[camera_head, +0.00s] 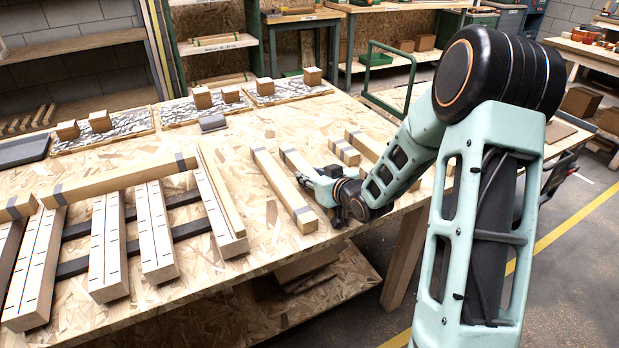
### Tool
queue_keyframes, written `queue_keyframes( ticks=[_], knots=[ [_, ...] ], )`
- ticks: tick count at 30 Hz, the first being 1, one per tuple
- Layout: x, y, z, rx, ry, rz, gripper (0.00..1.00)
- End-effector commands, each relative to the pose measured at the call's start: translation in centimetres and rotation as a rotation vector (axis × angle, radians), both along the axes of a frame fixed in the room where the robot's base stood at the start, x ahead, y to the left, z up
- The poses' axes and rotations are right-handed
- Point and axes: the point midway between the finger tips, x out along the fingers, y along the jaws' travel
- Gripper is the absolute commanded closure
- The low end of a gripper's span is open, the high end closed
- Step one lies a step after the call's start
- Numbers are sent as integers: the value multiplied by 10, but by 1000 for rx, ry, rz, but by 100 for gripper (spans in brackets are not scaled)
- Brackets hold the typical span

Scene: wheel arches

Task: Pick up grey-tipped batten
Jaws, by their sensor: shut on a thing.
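A pale wooden batten (293,160) with a grey band near its far end lies on the chipboard table, partly hidden by my gripper. My gripper (308,181) is low over the table and shut on this batten. Its near part is hidden behind the gripper and wrist, so I cannot tell whether it is lifted. A second batten (280,186), grey-banded near both ends, lies just left of it. A short banded piece (343,151) and another batten (364,144) lie to the right, partly behind my arm.
Trays with foil and wooden blocks (203,98) line the table's back. A small grey block (212,123) lies nearby. Bare table (240,132) lies between.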

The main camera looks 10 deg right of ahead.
Motion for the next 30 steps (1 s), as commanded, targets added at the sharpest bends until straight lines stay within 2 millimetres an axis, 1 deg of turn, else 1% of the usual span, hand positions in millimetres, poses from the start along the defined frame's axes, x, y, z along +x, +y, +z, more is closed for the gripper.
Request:
queue_keyframes(
  ticks=[5,8,11,12,14,20,21,23,27,29,30],
  knots=[
    [1,0,7,0,-3,0,100],
    [1,0,17,-1,-7,1,100],
    [1,0,34,-1,-7,-1,100],
    [-2,-1,40,-2,-6,-1,100],
    [-11,-1,49,-2,-5,-1,100],
    [-47,-4,94,-3,-6,-2,100],
    [-55,-4,101,-4,-5,-2,100],
    [-74,-5,106,-3,-3,-2,100],
    [-109,-7,122,-3,-3,-2,100],
    [-122,-7,126,-2,-5,-2,100],
    [-123,-7,121,-2,-7,1,100]
  ],
)
